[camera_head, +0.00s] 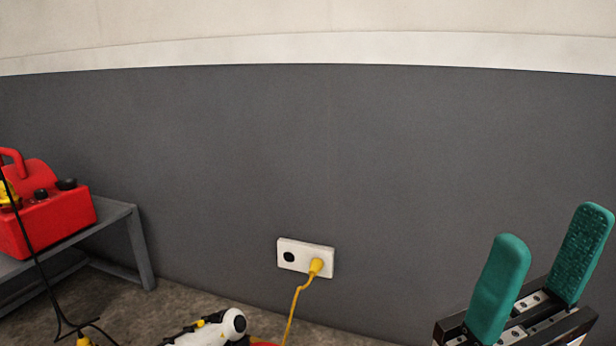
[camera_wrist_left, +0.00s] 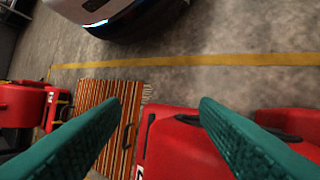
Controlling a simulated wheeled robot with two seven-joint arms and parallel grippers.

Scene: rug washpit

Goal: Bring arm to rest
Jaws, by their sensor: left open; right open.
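My right gripper (camera_head: 540,268) shows at the lower right of the head view. Its two green fingers stand upright and apart, with nothing between them. My left gripper (camera_wrist_left: 157,130) shows in the left wrist view, its two green fingers wide apart and empty. Between and beyond them lie a striped orange rug (camera_wrist_left: 104,95) and a red case-like thing (camera_wrist_left: 170,150). I cannot tell how far the fingertips are above these. The left gripper is not in the head view.
A white wall socket (camera_head: 292,246) holds a yellow plug (camera_head: 316,266) with its cable running down. A red machine (camera_head: 50,222) stands on a grey bench (camera_head: 140,245) at the left. A white-and-black device (camera_head: 215,330) is at the bottom edge. A yellow line (camera_wrist_left: 210,60) crosses the floor.

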